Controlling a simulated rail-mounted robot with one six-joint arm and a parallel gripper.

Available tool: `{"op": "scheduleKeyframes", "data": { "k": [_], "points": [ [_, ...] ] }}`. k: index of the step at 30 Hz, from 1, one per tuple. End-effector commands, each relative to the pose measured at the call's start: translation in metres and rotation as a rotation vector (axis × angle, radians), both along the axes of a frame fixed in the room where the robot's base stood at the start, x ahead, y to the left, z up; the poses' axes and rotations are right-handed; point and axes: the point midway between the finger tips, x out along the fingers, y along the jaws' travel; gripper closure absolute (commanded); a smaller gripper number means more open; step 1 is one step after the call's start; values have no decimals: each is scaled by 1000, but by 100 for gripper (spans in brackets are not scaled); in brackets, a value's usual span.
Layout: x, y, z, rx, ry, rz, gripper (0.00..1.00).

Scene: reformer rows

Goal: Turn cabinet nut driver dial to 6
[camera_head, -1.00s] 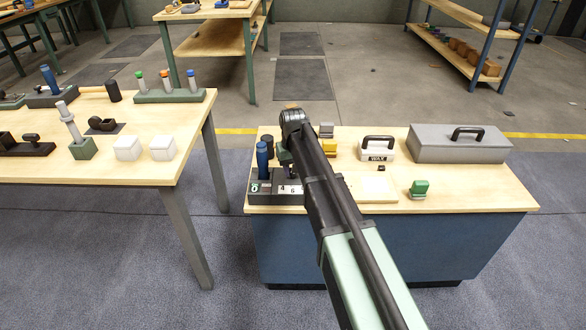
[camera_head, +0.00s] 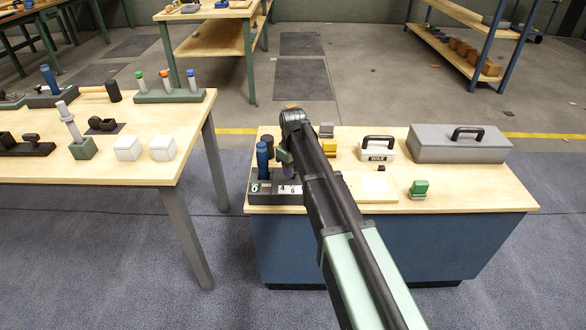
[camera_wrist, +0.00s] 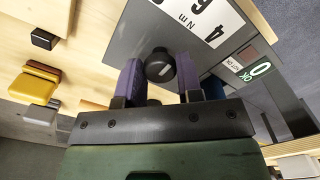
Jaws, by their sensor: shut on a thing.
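The dial (camera_wrist: 159,66) is a round black knob with a small light mark, on a grey tester block (camera_wrist: 135,35). I cannot tell which number the mark points to. In the head view the block (camera_head: 262,198) stands at the cabinet's front left corner, and my arm hides the dial.
A blue-handled driver (camera_head: 262,158) stands upright at the block's left. A yellow-topped item (camera_head: 329,150), a WAX box (camera_head: 377,150), a green stamp-like item (camera_head: 419,189) and a grey toolbox (camera_head: 460,146) share the cabinet top (camera_head: 480,195). A workbench (camera_head: 100,170) stands left across a gap.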

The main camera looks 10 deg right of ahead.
Motion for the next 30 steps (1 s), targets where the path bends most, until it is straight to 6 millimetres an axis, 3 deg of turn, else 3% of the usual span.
{"op": "scheduleKeyframes", "data": {
  "k": [7, 8, 13, 23, 30],
  "points": [
    [0, 0, 0, -1, 1, 0, 90],
    [0, 0, 0, -1, 1, 0, 65],
    [0, 0, 0, 0, 0, -1, 41],
    [0, 0, 6, 0, 0, -1, 41],
    [0, 0, 54, 0, 0, -1, 41]
  ]
}}
